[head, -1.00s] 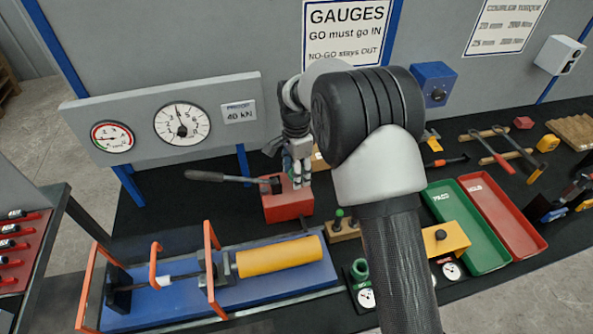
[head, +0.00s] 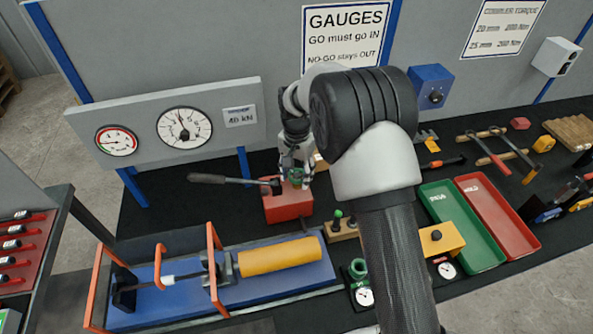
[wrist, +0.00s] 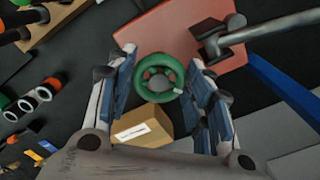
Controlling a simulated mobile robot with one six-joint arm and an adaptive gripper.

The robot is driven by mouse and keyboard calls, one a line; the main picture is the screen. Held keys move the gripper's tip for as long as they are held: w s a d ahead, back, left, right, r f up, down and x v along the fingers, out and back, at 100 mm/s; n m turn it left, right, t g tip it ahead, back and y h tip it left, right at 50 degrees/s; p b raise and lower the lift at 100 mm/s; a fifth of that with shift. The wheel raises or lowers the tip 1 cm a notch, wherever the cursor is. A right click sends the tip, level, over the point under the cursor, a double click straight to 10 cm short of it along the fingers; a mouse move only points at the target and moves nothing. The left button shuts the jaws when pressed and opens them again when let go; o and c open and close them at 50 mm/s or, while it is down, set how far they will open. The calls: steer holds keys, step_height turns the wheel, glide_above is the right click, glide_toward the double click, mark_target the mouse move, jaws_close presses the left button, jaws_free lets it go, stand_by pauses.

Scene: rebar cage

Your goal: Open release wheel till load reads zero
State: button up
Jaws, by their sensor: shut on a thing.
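The green release wheel (wrist: 159,78) sits on the red pump block (head: 287,205). In the wrist view it lies between the two blue-padded fingers of my gripper (wrist: 160,85). My gripper is shut on the wheel; the head view shows its fingers (head: 296,172) around the wheel, partly hidden by my arm. The larger white dial gauge (head: 184,128) has its needle pointing up and slightly left, well off the low end. Its numbers are too small to read surely. A smaller gauge with a red and green band (head: 117,141) is to its left.
The pump's lever (head: 222,179) reaches left from the block. A blue bed with a yellow cylinder (head: 280,256) and orange hoops (head: 214,265) lies in front. A cardboard box (wrist: 142,126) is close to the wheel. Green (head: 449,197) and red (head: 511,238) trays lie right.

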steer(key=n+p, duration=0.1)
steer(key=n, duration=0.6)
steer(key=shift+d, duration=0.15)
steer(key=n, duration=0.4)
steer(key=shift+p, duration=0.4)
steer(key=n, duration=0.3)
steer(key=shift+d+n, duration=0.1)
steer(key=shift+n, duration=0.2)
steer(key=n, duration=0.3)
steer(key=shift+w+n, duration=0.1)
steer(key=shift+n, duration=0.2)
steer(key=n, duration=0.3)
steer(key=shift+n+p, duration=0.35)
steer(key=shift+n, duration=0.05)
steer(key=n, duration=0.6)
steer(key=shift+w, duration=0.15)
steer(key=shift+n, duration=0.4)
